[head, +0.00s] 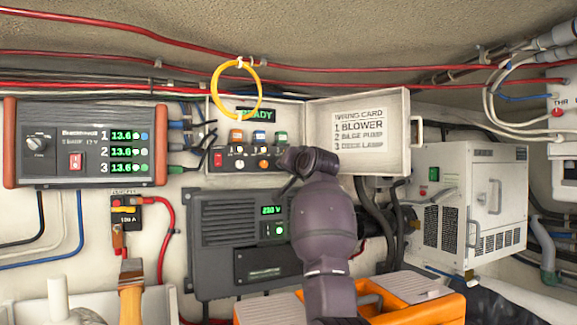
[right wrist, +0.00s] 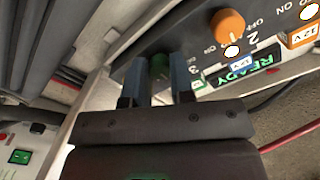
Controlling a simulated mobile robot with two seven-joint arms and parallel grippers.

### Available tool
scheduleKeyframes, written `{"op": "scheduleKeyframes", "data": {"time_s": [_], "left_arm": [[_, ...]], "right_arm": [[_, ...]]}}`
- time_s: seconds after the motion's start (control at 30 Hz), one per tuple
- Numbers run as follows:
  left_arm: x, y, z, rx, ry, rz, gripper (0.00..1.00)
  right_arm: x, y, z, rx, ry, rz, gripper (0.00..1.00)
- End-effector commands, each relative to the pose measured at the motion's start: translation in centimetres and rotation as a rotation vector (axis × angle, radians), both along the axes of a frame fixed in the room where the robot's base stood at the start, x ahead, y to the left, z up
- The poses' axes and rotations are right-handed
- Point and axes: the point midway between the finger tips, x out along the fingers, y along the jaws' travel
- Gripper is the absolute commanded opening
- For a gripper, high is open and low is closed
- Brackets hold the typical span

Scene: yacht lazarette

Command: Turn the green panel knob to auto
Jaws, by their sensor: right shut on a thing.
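The green knob (right wrist: 159,68) shows between the two blue-grey fingers of my right gripper (right wrist: 157,78) in the right wrist view. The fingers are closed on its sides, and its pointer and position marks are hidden. In the head view my right arm reaches up from below to the lower right of the switch panel (head: 222,142), with the right gripper (head: 289,181) at the panel face and hiding the green knob. A lit READY display (head: 257,114) is on the panel, and it also shows in the right wrist view (right wrist: 250,65). My left gripper is not in view.
An orange knob (right wrist: 227,26) sits beside the gripped one. The open panel door (head: 360,130) carries a wiring card right of my arm. A yellow ring (head: 237,88) hangs before the panel top. A grey charger (head: 235,240) is below; a white cabinet (head: 470,205) stands right.

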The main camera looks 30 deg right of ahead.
Motion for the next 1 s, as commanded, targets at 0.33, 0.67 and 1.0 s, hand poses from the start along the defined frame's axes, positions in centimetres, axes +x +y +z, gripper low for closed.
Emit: {"op": "scheduleKeyframes", "data": {"time_s": [0.33,0.67,1.0], "left_arm": [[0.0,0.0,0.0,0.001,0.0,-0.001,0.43],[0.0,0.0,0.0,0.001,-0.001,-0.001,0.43],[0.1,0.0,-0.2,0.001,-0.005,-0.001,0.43]], "right_arm": [[0.0,0.0,-0.1,-0.003,0.003,0.001,0.0],[0.0,0.0,0.0,-0.002,0.001,0.001,0.48],[-1.2,0.0,-0.1,-0.002,-0.002,-0.001,0.48]]}}
